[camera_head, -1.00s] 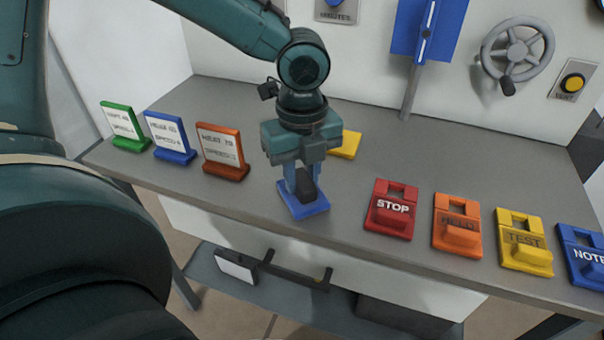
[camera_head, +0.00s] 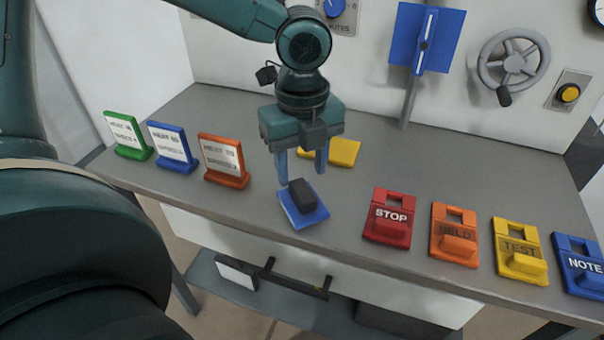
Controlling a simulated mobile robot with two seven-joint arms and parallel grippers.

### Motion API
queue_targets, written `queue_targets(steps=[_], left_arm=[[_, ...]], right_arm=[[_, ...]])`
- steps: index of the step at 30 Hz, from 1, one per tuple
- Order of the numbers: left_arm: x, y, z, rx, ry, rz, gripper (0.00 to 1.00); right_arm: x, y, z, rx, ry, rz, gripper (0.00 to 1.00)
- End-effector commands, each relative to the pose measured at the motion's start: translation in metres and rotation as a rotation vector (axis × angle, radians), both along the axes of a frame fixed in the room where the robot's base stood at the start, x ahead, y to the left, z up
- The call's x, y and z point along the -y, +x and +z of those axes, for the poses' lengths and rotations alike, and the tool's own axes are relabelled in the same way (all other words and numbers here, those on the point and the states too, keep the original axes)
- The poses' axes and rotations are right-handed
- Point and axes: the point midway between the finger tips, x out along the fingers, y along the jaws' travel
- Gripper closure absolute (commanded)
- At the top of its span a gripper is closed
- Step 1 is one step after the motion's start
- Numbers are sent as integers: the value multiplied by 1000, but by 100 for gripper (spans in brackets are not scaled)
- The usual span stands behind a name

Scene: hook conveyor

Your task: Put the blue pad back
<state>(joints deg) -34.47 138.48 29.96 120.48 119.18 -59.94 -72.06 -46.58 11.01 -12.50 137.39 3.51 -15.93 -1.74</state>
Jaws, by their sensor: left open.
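The blue pad (camera_head: 312,217) is a flat blue square with a dark block-shaped grip on top. It lies on the grey table near the front edge, left of the red STOP tag. My left gripper (camera_head: 302,178) is open just above and behind the pad's dark grip, fingers pointing down, with nothing between them. A yellow pad (camera_head: 345,152) lies behind the gripper and is partly hidden by it. My right gripper is not in view.
The grey table (camera_head: 380,165) holds green (camera_head: 128,137), blue (camera_head: 172,147) and orange (camera_head: 223,160) standing signs at left. Red STOP (camera_head: 388,217), orange HELD (camera_head: 454,234), yellow TEST (camera_head: 520,250) and blue NOTE (camera_head: 580,265) tags line the front right. A handwheel (camera_head: 514,62) is on the back wall.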

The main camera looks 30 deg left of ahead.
Motion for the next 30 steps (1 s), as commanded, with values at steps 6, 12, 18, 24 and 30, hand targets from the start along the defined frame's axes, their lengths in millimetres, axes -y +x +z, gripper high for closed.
queue_targets(steps=[6, 12, 18, 24, 30], left_arm=[[0, 1, 51, 3, -2, 1, 52], [0, 0, 72, 0, -1, 0, 52], [0, 0, 76, 0, -1, 0, 52], [0, 0, 76, -1, -1, 0, 52], [0, 0, 76, -1, -1, 0, 52]], right_arm=[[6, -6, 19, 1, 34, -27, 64], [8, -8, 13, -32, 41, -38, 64], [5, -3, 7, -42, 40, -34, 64], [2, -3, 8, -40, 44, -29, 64], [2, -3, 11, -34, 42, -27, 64]])
